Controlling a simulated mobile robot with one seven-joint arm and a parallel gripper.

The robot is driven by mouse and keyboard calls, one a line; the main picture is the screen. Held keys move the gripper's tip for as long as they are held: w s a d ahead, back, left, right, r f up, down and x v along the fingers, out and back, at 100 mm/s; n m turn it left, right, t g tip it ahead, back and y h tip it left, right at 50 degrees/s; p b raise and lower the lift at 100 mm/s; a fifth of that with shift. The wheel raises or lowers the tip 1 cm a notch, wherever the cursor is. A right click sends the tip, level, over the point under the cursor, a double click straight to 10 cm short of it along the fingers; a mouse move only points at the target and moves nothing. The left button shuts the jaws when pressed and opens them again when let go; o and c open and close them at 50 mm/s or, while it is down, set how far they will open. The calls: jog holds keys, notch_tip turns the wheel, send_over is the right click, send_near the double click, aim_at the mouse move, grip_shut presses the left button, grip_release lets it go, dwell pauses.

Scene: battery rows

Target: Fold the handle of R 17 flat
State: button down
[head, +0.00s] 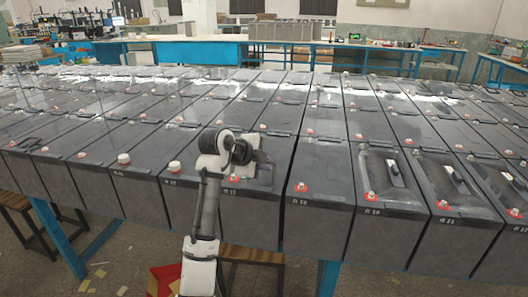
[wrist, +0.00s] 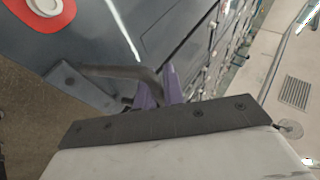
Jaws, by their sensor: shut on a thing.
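The battery R 17 (head: 228,205) is a dark grey case in the front row, its label on the front edge. A red-based terminal (head: 234,179) shows on its top, and a red and white terminal is large in the wrist view (wrist: 45,8). My gripper (head: 262,172) is over the top of R 17. In the wrist view its purple fingertips (wrist: 159,88) are closed around the end of the dark handle bar (wrist: 110,71). The bar stands off the battery top; its exact angle is unclear. In the head view my gripper hides most of the handle.
Neighbouring batteries stand close on both sides, such as R 18 (head: 319,213) at the right. Batteries further right have handles (head: 395,173) that seem to stand up. A stool (head: 250,256) and a red box (head: 163,280) are below the front edge. Workbenches (head: 190,52) stand behind.

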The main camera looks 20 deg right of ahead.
jog(key=g+p, duration=0.1)
jog(key=g+y+p, duration=0.1)
jog(key=p, duration=0.1)
jog(key=shift+w+d+f+n, duration=0.25)
jog(key=shift+w+n, duration=0.05)
jog(key=shift+w, duration=0.1)
jog(key=shift+w+d+f+g+y+p, duration=0.1)
jog(key=shift+w+f+g+y+p, duration=0.05)
jog(key=shift+f+g+y+p, duration=0.35)
jog(key=c, duration=1.5)
grip_release()
jog(key=shift+f, duration=0.1)
